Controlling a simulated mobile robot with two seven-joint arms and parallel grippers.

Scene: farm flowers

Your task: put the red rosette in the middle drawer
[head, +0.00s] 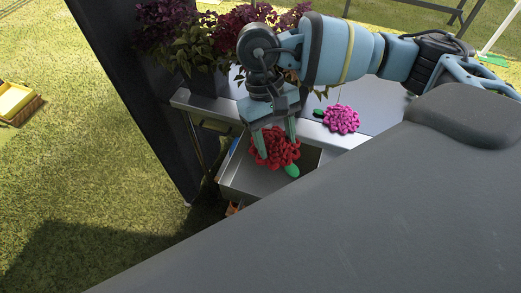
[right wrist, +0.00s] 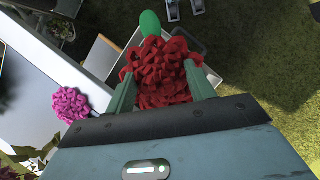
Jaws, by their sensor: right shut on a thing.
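The red rosette (head: 275,147) with a green leaf or tag is held between the fingers of my right gripper (head: 272,135). In the head view it hangs over an open metal drawer (head: 245,178) of the table; which drawer of the table it is I cannot tell for sure. In the right wrist view the red rosette (right wrist: 162,70) sits between the two fingers of my right gripper (right wrist: 160,85), with its green part (right wrist: 149,23) beyond. My left gripper does not show.
A pink rosette (head: 341,119) lies on the metal tabletop (head: 372,101) to the right. Purple-leaved potted plants (head: 205,45) stand at the table's back left. A dark post (head: 135,95) rises left of the table. A yellow crate (head: 14,100) lies on the grass.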

